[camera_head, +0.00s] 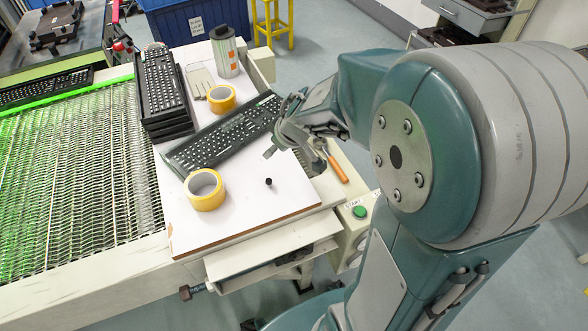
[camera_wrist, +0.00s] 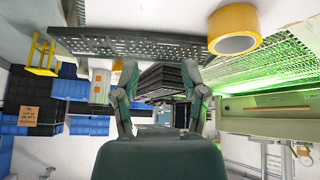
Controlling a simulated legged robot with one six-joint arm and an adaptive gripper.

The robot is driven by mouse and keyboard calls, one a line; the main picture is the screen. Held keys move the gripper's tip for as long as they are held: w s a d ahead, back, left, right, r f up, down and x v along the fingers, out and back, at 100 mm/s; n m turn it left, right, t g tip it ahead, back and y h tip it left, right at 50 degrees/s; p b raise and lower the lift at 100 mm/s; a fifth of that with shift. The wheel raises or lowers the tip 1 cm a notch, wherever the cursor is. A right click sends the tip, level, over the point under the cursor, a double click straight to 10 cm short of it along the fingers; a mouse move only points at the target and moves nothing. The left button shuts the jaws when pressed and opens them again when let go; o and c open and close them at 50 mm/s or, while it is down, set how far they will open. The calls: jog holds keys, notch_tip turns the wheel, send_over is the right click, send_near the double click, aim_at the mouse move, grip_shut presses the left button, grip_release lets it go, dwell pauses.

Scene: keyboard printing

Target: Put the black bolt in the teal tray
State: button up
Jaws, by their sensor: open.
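The black bolt (camera_head: 268,182) is a small dark piece on the white board (camera_head: 240,222), to the right of the near tape roll. My gripper (camera_head: 296,159) is above the board's right side, beside the loose keyboard's right end and up and right of the bolt, apart from it. Its two fingers are spread with nothing between them, and they also show in the wrist view (camera_wrist: 159,68). The bolt does not show clearly in the wrist view. I cannot make out a teal tray in either view.
A black keyboard (camera_head: 226,132) lies across the board beside a keyboard stack (camera_head: 162,88). Yellow tape rolls (camera_head: 205,190) (camera_head: 221,99), a grey canister (camera_head: 225,52) and an orange-handled tool (camera_head: 337,169) are nearby. The board's front part is mostly clear.

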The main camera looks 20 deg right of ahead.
jog(key=s+d+r+m+t+h, duration=0.1)
jog(key=d+r+m+t+h, duration=0.2)
jog(key=r, duration=0.4)
jog(key=s+d+r+m+t+h, duration=0.2)
jog(key=d+r+h, duration=0.1)
jog(key=r, duration=0.5)
jog(key=s+a+f+g+y, duration=0.1)
jog(key=s+a+g, duration=0.1)
jog(key=s, duration=0.6)
jog(key=s+a+f+m+g+y, duration=0.1)
jog(key=s+a+f+g+y, duration=0.1)
jog(key=s+a, duration=0.3)
jog(key=s+g, duration=0.1)
jog(key=s, duration=0.2)
jog(key=shift+a+f, duration=0.2)
jog(key=shift+a, duration=0.05)
jog(key=shift+o, duration=0.6)
jog(key=shift+s+a+y, duration=0.1)
jog(key=shift+a+y, duration=0.15)
jog(key=shift+y, duration=0.05)
jog(key=m+g, duration=0.6)
send_over(268, 179)
jog(key=f, duration=1.5)
jog(key=shift+s+d+f, duration=0.3)
jog(key=shift+s+f, duration=0.1)
notch_tip(268, 179, down, 5)
jog(key=shift+f, duration=0.15)
jog(key=f, duration=0.5)
jog(key=shift+w+a, duration=0.3)
grip_shut()
